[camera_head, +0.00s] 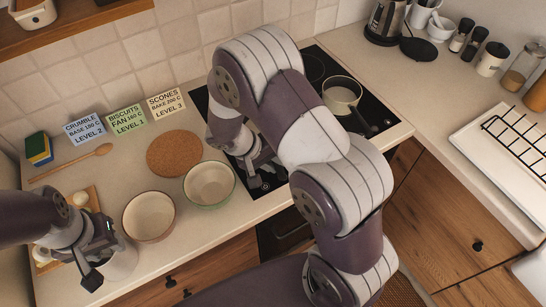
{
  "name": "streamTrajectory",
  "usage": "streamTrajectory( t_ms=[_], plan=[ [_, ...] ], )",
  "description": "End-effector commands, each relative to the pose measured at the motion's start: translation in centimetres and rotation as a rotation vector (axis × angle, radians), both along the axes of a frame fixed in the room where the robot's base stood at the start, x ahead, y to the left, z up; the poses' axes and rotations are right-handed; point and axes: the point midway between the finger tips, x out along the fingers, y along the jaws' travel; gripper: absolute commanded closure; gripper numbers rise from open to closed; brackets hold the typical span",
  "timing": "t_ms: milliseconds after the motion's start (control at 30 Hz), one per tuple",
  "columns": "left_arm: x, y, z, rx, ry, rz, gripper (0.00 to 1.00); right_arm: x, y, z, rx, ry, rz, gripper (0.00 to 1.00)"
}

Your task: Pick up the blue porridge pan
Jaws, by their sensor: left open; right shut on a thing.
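The hob (385,117) is black and set into the counter. A pan (342,92) with a pale rim and pale contents stands at its right, with a dark handle pointing toward the front right. I cannot make out blue on it. No clearly blue pan shows; my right arm covers the middle and left of the hob. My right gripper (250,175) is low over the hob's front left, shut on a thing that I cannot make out. My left gripper (98,256) is open at the counter's left front, beside a pale container (121,263).
A cream bowl (149,217), a green-rimmed bowl (209,185) and a cork mat (174,154) lie left of the hob. Several recipe cards, a wooden spoon (75,161) and sponges (39,148) are behind. A kettle (386,20), jars and a wire rack (517,140) are right.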

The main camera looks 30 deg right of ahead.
Motion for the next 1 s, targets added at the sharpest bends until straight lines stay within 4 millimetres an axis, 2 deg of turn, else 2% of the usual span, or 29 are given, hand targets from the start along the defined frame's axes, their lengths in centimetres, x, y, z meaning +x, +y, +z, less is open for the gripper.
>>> streamTrajectory(
  t_ms=[200,633,833,1000],
  plan=[
    [0.0,0.0,-1.2,0.000,0.000,0.000,0.57,0.1,0.0,3.2,0.001,-0.008,-0.002,1.00],
    [0.0,0.0,-3.4,0.000,0.000,0.000,0.57,-8.8,-3.3,8.7,0.000,-0.007,-0.003,1.00],
    [0.0,0.0,-3.0,0.000,0.000,0.000,0.57,-10.7,-4.0,10.5,0.001,-0.004,-0.002,1.00],
    [0.0,0.0,-1.3,0.000,0.000,0.000,0.57,-10.9,-4.1,12.4,0.000,-0.002,-0.001,1.00]
  ],
)
